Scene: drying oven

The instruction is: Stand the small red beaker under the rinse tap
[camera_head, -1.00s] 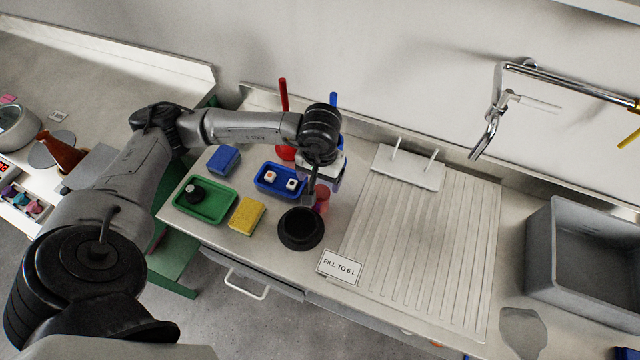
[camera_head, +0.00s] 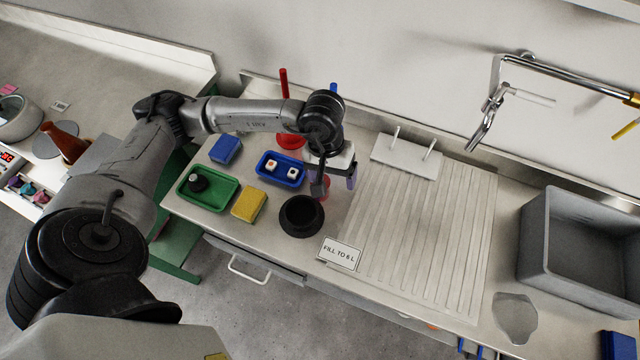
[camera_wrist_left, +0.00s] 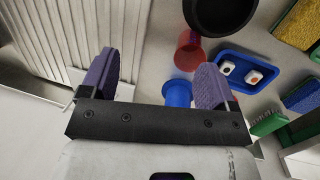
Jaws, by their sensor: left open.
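The small red beaker (camera_head: 323,187) is translucent and stands on the counter behind the black bowl, partly hidden by my left gripper in the head view. In the left wrist view the red beaker (camera_wrist_left: 187,52) shows just beyond the right-hand finger, which covers part of it. My left gripper (camera_head: 333,178) is open and empty, above and close beside the beaker. Its purple fingers (camera_wrist_left: 155,78) are apart in the wrist view, and the beaker is not between them. The rinse tap (camera_head: 488,118) is a chrome spout on the wall, over the right part of the ribbed drainboard.
The black bowl (camera_head: 301,216), blue tray (camera_head: 279,180), yellow sponge (camera_head: 249,205) and green tray (camera_head: 189,207) crowd the left side. A white peg rack (camera_head: 405,158) stands behind the ribbed drainboard (camera_head: 425,235), which is clear.

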